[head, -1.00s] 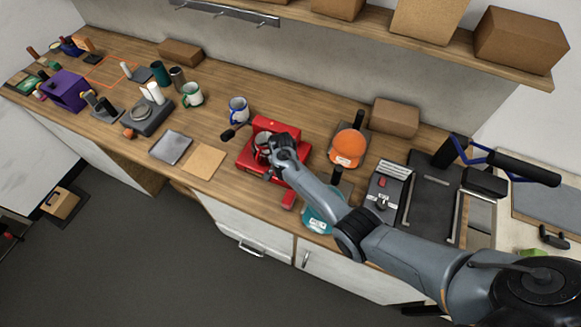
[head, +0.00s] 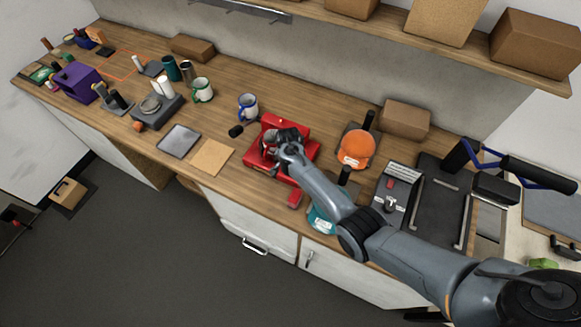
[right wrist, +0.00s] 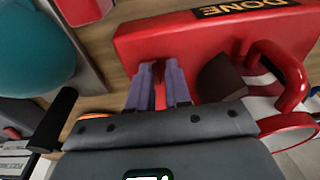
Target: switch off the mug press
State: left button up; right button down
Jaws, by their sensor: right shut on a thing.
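The red mug press (head: 302,128) stands on the wooden counter in the middle of the head view. A black-knobbed lever (head: 236,131) sticks out at its left. In the right wrist view, the press's red body (right wrist: 160,45) carries a black label reading DONE (right wrist: 245,7). My right gripper (head: 270,142) is at the press. Its two purple-grey fingers (right wrist: 162,75) reach to the red body in the wrist view. They are shut on a small part of the press, mostly hidden between them. A red handle (right wrist: 290,75) is to their right. My left gripper is out of view.
A tan board (head: 212,157) lies left.

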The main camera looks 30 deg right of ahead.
jog(key=shift+s+d+f, duration=0.45)
jog(key=shift+d+f, duration=0.4)
jog(key=r+p, duration=0.2)
jog(key=a+r+p, duration=0.1)
jog(key=r+p, duration=0.3)
jog(key=shift+w+a+r, duration=0.1)
jog(key=shift+w+a, duration=0.1)
jog(key=shift+w, duration=0.1)
notch_tip(320, 180, up, 9)
jog(key=a, duration=0.2)
jog(key=shift+s+r, duration=0.2)
jog(key=shift+s, duration=0.1)
